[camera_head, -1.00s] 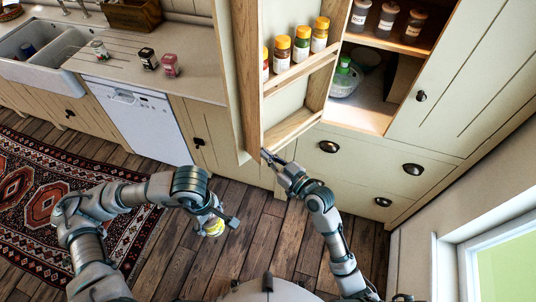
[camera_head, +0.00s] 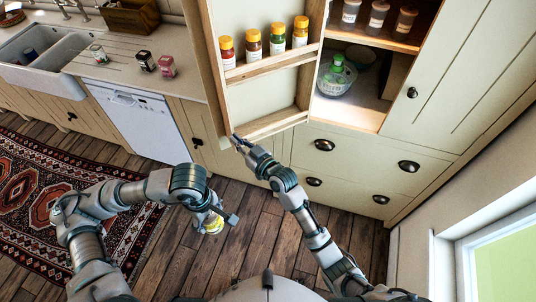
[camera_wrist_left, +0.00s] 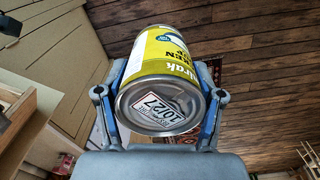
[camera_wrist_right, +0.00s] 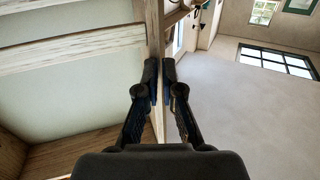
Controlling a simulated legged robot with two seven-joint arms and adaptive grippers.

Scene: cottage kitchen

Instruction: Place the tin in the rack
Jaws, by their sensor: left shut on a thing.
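My left gripper (camera_head: 216,212) is shut around a yellow tin (camera_head: 213,226), held low above the wooden floor. The left wrist view shows the yellow tin (camera_wrist_left: 165,60) between both fingers (camera_wrist_left: 160,108), its stamped silver end facing the camera. The rack (camera_head: 275,66) is on the inside of the open cupboard door. One shelf holds several jars with yellow and red caps; the lower shelf (camera_head: 275,126) looks empty. My right gripper (camera_head: 236,140) is at the door's lower outer corner. In the right wrist view its fingers (camera_wrist_right: 160,75) are close together, along the door edge; their grip is unclear.
The open cupboard (camera_head: 350,118) holds a colander with a green bottle and, above, several clear jars. A tin (camera_head: 98,53), a black jar (camera_head: 146,60) and a pink jar (camera_head: 167,66) stand on the counter left of the door. Drawers lie below the cupboard.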

